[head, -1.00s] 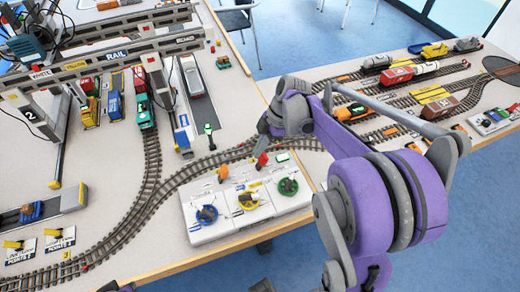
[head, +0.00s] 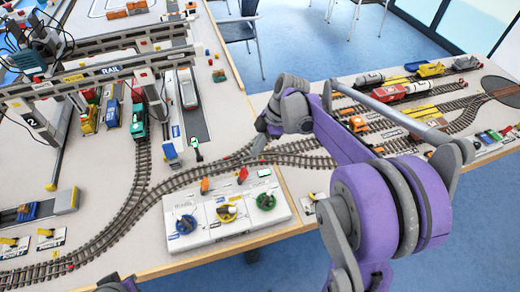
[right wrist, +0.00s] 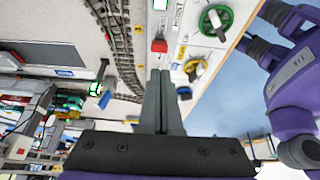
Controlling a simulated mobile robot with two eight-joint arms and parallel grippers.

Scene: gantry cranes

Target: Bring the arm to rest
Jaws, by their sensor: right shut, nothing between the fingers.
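My right arm, purple and grey, reaches in from the lower right of the head view. Its right gripper (head: 260,138) hangs over the curved track behind the white control panel (head: 200,237). In the right wrist view the two grey fingers (right wrist: 160,85) are pressed together with nothing between them. The panel's dials are blue (head: 186,224), yellow (head: 227,213) and green (head: 266,201). A red lever (head: 242,175) stands close to the gripper in the picture; I cannot tell how far apart they are.
A grey gantry crane (head: 115,68) spans tracks with coloured wagons at the left. Another table at the right carries tracks, a red wagon (head: 391,92) and an orange locomotive (head: 357,123). Blue floor lies beyond the tables, with chairs (head: 237,30) at the back.

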